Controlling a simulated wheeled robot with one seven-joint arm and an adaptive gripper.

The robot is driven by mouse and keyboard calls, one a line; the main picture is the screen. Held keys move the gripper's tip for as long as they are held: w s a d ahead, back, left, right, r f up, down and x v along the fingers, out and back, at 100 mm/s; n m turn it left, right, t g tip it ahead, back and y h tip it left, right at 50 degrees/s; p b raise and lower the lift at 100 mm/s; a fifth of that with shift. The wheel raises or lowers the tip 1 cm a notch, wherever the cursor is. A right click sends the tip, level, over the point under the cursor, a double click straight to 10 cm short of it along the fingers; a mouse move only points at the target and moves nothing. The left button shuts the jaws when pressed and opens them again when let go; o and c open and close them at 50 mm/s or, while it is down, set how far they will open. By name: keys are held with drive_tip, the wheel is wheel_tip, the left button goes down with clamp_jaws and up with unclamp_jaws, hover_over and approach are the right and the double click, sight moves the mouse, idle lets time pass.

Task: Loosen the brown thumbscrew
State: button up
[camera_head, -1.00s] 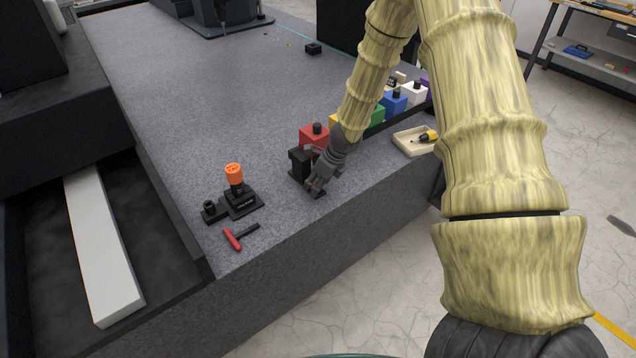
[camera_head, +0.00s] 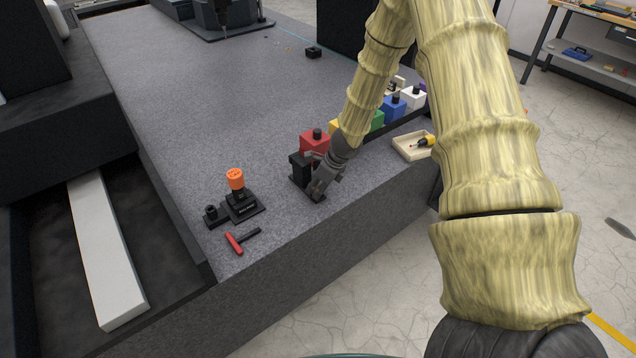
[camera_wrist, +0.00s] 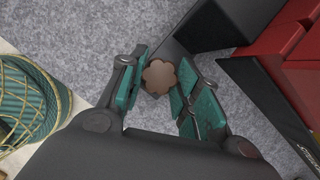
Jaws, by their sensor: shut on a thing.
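The brown thumbscrew (camera_wrist: 159,76) has a lobed, flower-like head and shows in the wrist view between the green-padded fingers of my gripper (camera_wrist: 158,92). My gripper is shut on its head, one finger on each side. In the head view my gripper (camera_head: 318,192) is low at the black fixture (camera_head: 299,168) near the front edge of the granite bed. The thumbscrew is hidden there behind the fingers. How far the screw is turned cannot be told.
A red block (camera_head: 314,141) stands right behind the fixture. Several coloured blocks line the right edge, with a shallow tray (camera_head: 408,147) beside them. An orange-topped black stand (camera_head: 237,190) and a red-handled tool (camera_head: 236,243) are to the left. The granite bed (camera_head: 200,110) behind is mostly clear.

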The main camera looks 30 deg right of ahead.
drive_tip(key=shift+d+r+n+g+y+p, duration=0.1)
drive_tip(key=shift+r+n+g+y+p, duration=0.05)
drive_tip(key=shift+n+p, duration=0.5)
drive_tip(key=shift+d+r+n+g+y+p, duration=0.15)
drive_tip(key=shift+n+p, duration=0.3)
drive_tip(key=shift+p, duration=0.4)
drive_tip(key=shift+w+a+f+n+p, duration=0.1)
drive_tip(key=shift+f+n+p, duration=0.2)
drive_tip(key=shift+n, duration=0.2)
drive_tip(key=o, duration=1)
drive_tip(key=shift+y, duration=0.3)
drive_tip(key=v, duration=1.2)
drive_tip(key=shift+w+a, duration=0.1)
